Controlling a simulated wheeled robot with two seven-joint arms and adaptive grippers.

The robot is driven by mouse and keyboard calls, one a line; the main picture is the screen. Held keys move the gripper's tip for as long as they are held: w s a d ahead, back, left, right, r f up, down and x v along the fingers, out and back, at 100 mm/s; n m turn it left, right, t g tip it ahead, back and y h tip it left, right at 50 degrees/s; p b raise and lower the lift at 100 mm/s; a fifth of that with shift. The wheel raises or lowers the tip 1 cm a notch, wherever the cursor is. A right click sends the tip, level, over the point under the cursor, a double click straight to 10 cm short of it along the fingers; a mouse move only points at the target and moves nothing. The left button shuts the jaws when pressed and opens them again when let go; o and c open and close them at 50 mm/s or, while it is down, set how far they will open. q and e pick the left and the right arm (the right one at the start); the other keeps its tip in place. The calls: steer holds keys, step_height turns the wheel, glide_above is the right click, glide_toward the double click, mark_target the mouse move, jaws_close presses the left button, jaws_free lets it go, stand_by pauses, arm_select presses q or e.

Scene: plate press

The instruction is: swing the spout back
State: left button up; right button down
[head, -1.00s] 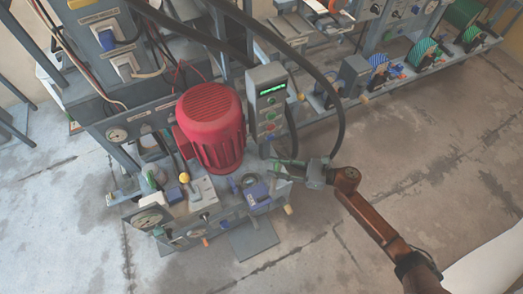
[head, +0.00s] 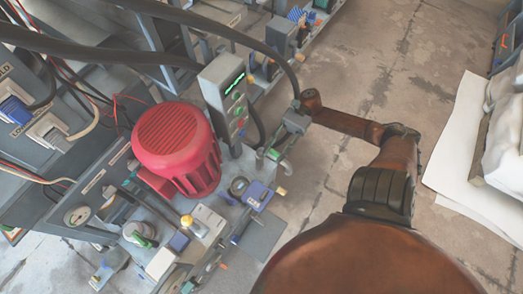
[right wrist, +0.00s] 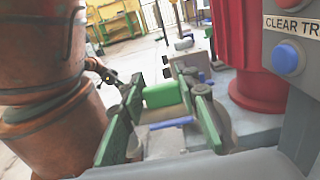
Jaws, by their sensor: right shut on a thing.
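My right gripper (head: 274,150) is at the near right edge of the machine bench, beside the red motor (head: 177,150). In the right wrist view its two green-padded fingers (right wrist: 163,100) stand on either side of a short green cylinder (right wrist: 163,94), like a handle grip, and are shut on it. I cannot make out the spout's full shape; the gripper hides that spot in the head view, and whether the green grip belongs to the spout is not clear. My left gripper is not in view.
A grey control box (head: 226,100) with a green display and buttons stands just left of the gripper. A blue clamp-like part (head: 257,194) lies near the bench edge. Black hoses (head: 225,32) arch overhead. The floor right of the bench is clear up to a white sheet (head: 455,150).

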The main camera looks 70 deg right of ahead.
steer(key=shift+d, duration=0.1)
stand_by(0.3)
steer(key=c, duration=1.4)
jaws_free()
steer(key=shift+c, duration=0.2)
steer(key=v, duration=1.2)
